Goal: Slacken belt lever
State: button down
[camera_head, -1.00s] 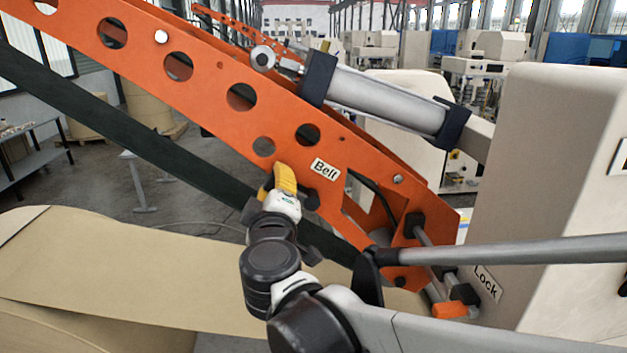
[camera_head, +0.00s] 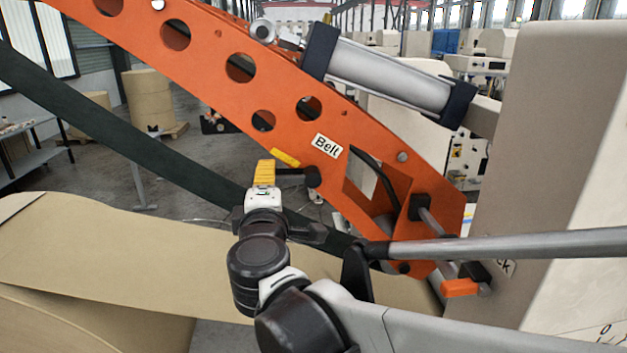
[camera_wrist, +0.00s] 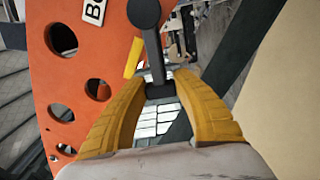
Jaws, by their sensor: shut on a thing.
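The belt lever (camera_head: 290,172) is a short dark handle on the orange arm, below the "Belt" label (camera_head: 326,145). It points left from its round pivot (camera_head: 312,177). My gripper (camera_head: 264,172), with yellow fingers, is shut on the lever's free end. In the wrist view the lever (camera_wrist: 154,55) runs from its round pivot down to its end between the fingertips of my gripper (camera_wrist: 160,90). A yellow mark (camera_head: 285,157) is on the orange plate just above the lever; it also shows beside the lever in the wrist view (camera_wrist: 133,57).
The dark belt (camera_head: 120,140) runs diagonally behind my gripper. Brown kraft paper (camera_head: 110,250) spreads below. A grey bar (camera_head: 520,245) crosses at right, above an orange-tipped lever (camera_head: 460,288) beside a partly hidden label. A beige machine body (camera_head: 540,180) stands right.

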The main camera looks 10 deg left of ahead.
jog(key=shift+w+d+f+n+b, duration=0.1)
jog(key=shift+d+f+n+b, duration=0.15)
jog(key=shift+f+n+b, duration=0.8)
jog(key=shift+w+d+f+n+b, duration=0.1)
jog(key=shift+d+f+n+b, duration=0.45)
jog(key=shift+n, duration=0.85)
jog(key=shift+f+n+b, duration=0.65)
jog(key=shift+f+n, duration=0.4)
jog(key=shift+n, duration=0.2)
jog(key=c, duration=0.9)
grip_release()
jog(key=shift+w, duration=0.1)
jog(key=shift+c, duration=0.2)
jog(key=v, duration=1.2)
